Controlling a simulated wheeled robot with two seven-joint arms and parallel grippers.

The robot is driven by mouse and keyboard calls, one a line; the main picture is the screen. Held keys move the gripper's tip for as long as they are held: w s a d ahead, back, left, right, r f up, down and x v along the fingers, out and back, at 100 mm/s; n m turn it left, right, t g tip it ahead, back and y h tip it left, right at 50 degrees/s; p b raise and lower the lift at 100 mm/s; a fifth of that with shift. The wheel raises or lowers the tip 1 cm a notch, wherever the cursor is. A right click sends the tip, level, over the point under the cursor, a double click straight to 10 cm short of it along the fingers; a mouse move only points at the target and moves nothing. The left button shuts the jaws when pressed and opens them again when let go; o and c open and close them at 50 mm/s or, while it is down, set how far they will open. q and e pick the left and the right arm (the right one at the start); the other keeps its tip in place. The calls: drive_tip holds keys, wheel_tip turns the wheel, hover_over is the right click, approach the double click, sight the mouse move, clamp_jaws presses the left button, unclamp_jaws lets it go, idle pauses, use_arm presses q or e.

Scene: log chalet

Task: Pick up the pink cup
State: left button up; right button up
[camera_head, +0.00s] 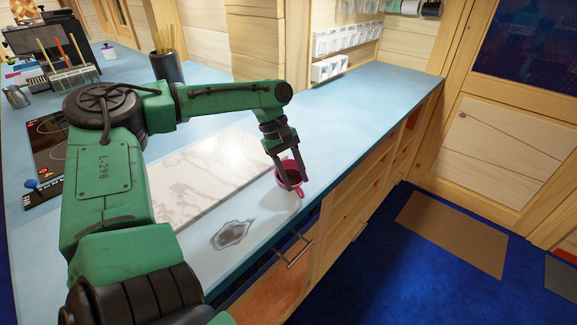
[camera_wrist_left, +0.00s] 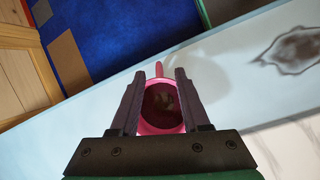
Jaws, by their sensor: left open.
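The pink cup (camera_head: 298,189) stands upright on the blue countertop (camera_head: 376,95), close to its front edge and beside the white marble slab. My left gripper (camera_head: 293,184) is open and points down at the cup, with its fingers at the rim. In the left wrist view the cup (camera_wrist_left: 161,128) lies between the two fingers of my left gripper (camera_wrist_left: 161,78), its dark inside facing the camera and its handle pointing away. I cannot tell whether the fingers touch the cup. My right gripper is out of view.
A white marble slab (camera_head: 205,170) and a grey stain-like patch (camera_head: 231,234) lie on the counter near the cup. A dark pot of sticks (camera_head: 167,68) and a hob (camera_head: 48,140) are farther left. Drawers with a handle (camera_head: 293,252) sit below the counter edge.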

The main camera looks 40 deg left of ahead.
use_arm(q)
drive_tip(key=shift+d+f, duration=0.35)
drive_tip(key=shift+f, duration=0.1)
drive_tip(key=shift+w+a+f, duration=0.1)
drive_tip(key=shift+w+f, duration=0.05)
drive_tip(key=shift+f, duration=0.05)
clamp_jaws()
drive_tip(key=shift+r, duration=0.1)
idle(0.8)
